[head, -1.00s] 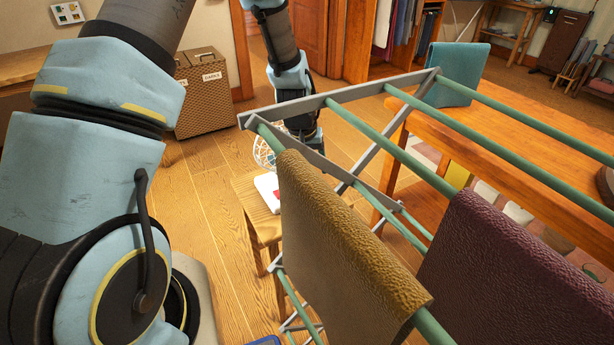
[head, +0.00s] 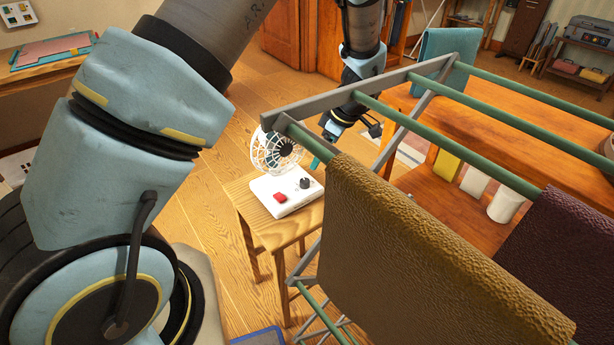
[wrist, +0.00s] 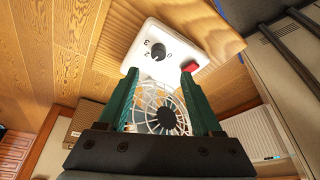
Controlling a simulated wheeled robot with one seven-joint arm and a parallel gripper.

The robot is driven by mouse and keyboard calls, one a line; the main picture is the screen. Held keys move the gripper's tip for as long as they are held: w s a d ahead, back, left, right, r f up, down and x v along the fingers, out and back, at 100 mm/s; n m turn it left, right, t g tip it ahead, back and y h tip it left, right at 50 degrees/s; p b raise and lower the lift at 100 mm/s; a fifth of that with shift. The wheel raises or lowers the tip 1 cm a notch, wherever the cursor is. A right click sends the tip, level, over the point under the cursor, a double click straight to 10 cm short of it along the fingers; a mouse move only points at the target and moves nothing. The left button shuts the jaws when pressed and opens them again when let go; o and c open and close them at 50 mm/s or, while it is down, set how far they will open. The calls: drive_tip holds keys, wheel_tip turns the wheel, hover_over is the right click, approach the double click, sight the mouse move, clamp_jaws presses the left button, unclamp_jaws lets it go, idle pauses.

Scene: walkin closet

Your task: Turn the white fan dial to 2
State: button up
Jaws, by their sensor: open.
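The white fan (head: 257,190) has a flat base on a small wooden stool, with a round wire cage (head: 277,152) behind it. The base carries a dark dial (head: 305,183) and a red button (head: 281,197). In the wrist view the dial (wrist: 158,50) sits among small printed numbers; I cannot tell surely where it points. The red button (wrist: 189,67) is right of it. My gripper (wrist: 160,71) is open and empty, its two green fingers either side of the picture's middle, over the cage. The dial lies beyond the fingertips, apart from them. In the head view the fingers are partly hidden.
A drying rack (head: 400,75) with green bars and a hanging brown cloth (head: 420,260) stands close to the right of the stool (head: 262,222). An orange wooden table (head: 500,110) is behind the rack. Open wooden floor (head: 205,200) lies left of the stool.

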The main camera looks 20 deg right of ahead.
sight(305, 181)
drive_tip(key=shift+n, duration=0.4)
drive_tip(key=p+x, duration=0.1)
drive_tip(key=x, duration=0.4)
drive_tip(key=p+x, duration=0.1)
drive_tip(key=x, duration=0.4)
drive_tip(key=shift+w+a+f, duration=0.1)
drive_tip(key=shift+w+f, duration=0.1)
drive_tip(key=shift+w, duration=0.1)
drive_tip(key=shift+c, duration=0.4)
clamp_jaws()
